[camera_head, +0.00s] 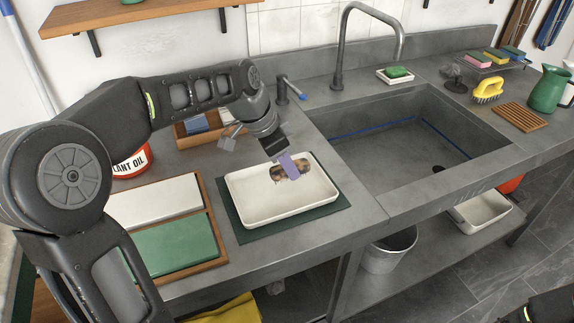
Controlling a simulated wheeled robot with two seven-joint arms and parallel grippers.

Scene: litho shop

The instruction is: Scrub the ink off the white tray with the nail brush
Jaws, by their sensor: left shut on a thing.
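The white tray (240,187) lies on a dark green mat (338,203) on the grey counter, left of the sink. A brown, dark-edged ink stain (277,173) shows on its floor toward the back. My left gripper (280,153) reaches over the tray from the back left and is shut on a lilac block, which looks like the nail brush (286,163). The brush is over the stain and hides part of it. I cannot tell whether it touches the tray. My right gripper is out of view.
The sink (400,135) with its tall tap (340,60) is right of the tray. A yellow brush (487,90), a green jug (547,88) and a slatted wooden rack (525,116) stand beyond it. A green-and-white board set (175,245) lies at left.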

